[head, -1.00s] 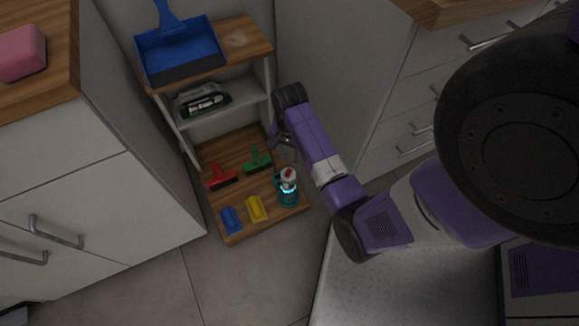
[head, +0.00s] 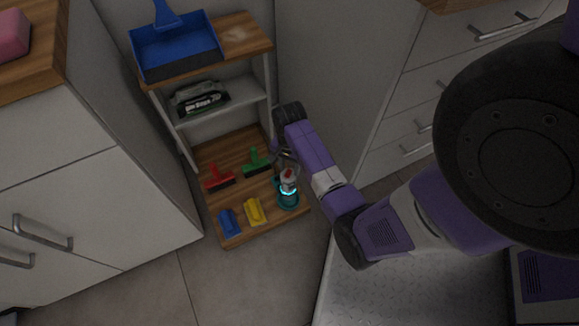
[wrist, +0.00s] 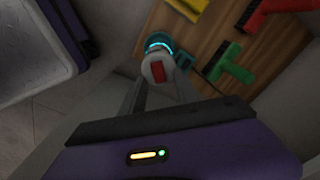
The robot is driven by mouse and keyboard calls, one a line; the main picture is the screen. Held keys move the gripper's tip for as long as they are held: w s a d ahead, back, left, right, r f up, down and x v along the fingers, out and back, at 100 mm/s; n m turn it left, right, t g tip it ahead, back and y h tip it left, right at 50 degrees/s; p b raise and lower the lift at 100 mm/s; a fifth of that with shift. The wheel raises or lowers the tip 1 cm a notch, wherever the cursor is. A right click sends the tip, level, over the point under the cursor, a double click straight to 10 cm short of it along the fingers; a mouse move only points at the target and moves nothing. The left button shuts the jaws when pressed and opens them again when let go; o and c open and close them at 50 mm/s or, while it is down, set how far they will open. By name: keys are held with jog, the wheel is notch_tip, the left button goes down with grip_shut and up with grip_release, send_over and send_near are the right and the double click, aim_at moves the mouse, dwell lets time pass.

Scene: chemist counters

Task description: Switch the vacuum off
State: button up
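The small vacuum (head: 288,195) stands upright at the front right of the shelf unit's wooden bottom board. It has a teal body, a pale top and a glowing cyan ring. A red switch (head: 288,174) sits on its top. In the wrist view the vacuum (wrist: 159,46) is seen from above, with the red switch (wrist: 157,71) facing the camera. My gripper (head: 284,160) is just above and behind the vacuum's top. In the wrist view its fingers (wrist: 158,88) are apart on either side below the switch, with nothing held. I cannot tell whether they touch the vacuum.
Red (head: 217,178), green (head: 257,162), blue (head: 229,222) and yellow (head: 254,211) brushes or scrapers lie left of the vacuum. Cabinets stand close on both sides.

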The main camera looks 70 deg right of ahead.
grip_shut()
jog(key=shift+r, duration=0.1)
jog(key=shift+a+r+h+p, duration=0.25)
jog(key=shift+h+p, duration=0.25)
jog(key=shift+p, duration=0.75)
jog(key=shift+a+h+p, duration=0.1)
jog(key=shift+h+p, duration=0.2)
jog(key=shift+p, duration=0.2)
jog(key=shift+a+f+h+p, duration=0.1)
jog(key=shift+f+h+p, duration=0.05)
jog(key=shift+h+p, duration=0.45)
jog(key=shift+f+h, duration=0.1)
jog(key=shift+h, duration=0.2)
